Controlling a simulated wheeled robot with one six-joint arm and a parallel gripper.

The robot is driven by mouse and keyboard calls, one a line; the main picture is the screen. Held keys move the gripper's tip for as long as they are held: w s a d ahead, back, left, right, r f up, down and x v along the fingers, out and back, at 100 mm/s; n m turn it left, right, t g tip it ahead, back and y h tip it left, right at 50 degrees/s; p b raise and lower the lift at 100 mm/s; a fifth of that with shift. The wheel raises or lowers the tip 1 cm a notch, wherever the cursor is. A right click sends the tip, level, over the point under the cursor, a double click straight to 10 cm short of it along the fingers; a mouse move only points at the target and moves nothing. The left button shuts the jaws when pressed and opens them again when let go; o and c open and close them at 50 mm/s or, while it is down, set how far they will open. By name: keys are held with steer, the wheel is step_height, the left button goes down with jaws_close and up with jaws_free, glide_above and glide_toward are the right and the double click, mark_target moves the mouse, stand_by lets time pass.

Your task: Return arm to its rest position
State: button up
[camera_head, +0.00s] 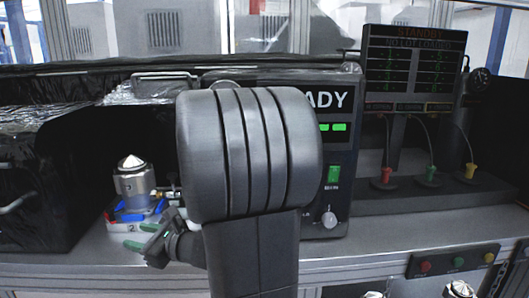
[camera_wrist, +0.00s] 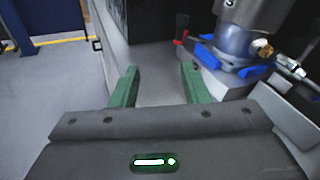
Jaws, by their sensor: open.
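My gripper (camera_head: 141,237) is open and empty at the front edge of the bench, in front of and just below a silver machined housing (camera_head: 132,183). In the wrist view my gripper (camera_wrist: 158,82) shows two green fingers spread apart with nothing between them. The housing (camera_wrist: 245,30) stands upright on a blue and white fixture (camera_wrist: 228,68) at the upper right there, clear of the fingers. My arm covers the middle of the head view and hides part of the machine behind it.
A dark machine with a panel (camera_head: 338,160) and green lights stands behind my arm. A dark cabinet (camera_head: 40,185) is at the left. At the right are a display reading STANDBY (camera_head: 415,65), coloured connectors on cables (camera_head: 430,173) and a button box (camera_head: 453,261). Floor shows at the wrist view's left.

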steer(key=s+d+f+n+g+h+p, duration=0.1)
steer(key=s+d+n+h, duration=0.3)
steer(key=d, duration=0.6)
steer(key=s+d+f+n+g+h+p, duration=0.2)
steer(key=s+d+f+n+h+p, duration=0.2)
steer(key=s+d+n, duration=0.4)
steer(key=s+d+f+n+g+h+p, duration=0.2)
steer(key=s+d+n+h, duration=0.3)
steer(key=d, duration=0.8)
steer(key=shift+s+f+n, duration=0.2)
steer(key=shift+s+n, duration=0.2)
steer(key=shift+s, duration=0.1)
